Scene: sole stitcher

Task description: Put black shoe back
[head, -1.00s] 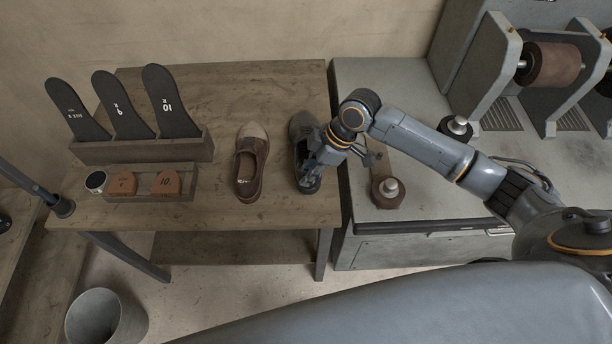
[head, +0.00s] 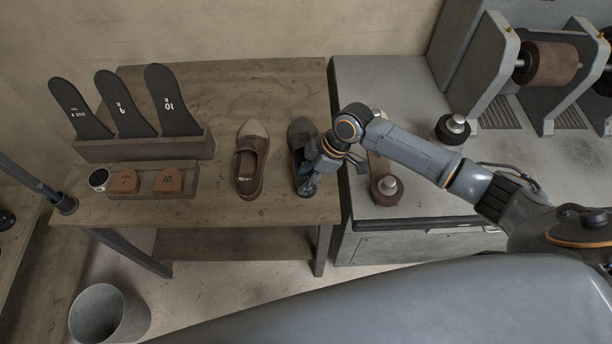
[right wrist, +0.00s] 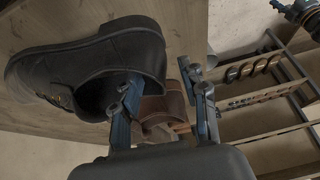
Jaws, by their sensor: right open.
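The black shoe (head: 299,132) stands on the wooden table (head: 228,90) near its right edge, beside a brown shoe (head: 251,160), with a gap between them. My right gripper (head: 306,184) is open at the black shoe's heel end and hides part of it. In the right wrist view the black shoe (right wrist: 85,65) lies on the left. One finger of the right gripper (right wrist: 165,108) overlaps the shoe's opening and the other is clear of it on the right. Whether the finger touches the shoe cannot be told. My left gripper is not in view.
A wooden rack (head: 145,148) with several upright black insoles and a small tray (head: 150,192) with brown pieces stand on the table's left. A grey workbench (head: 405,85) with rollers (head: 545,63) adjoins at right. A bin (head: 108,315) stands on the floor.

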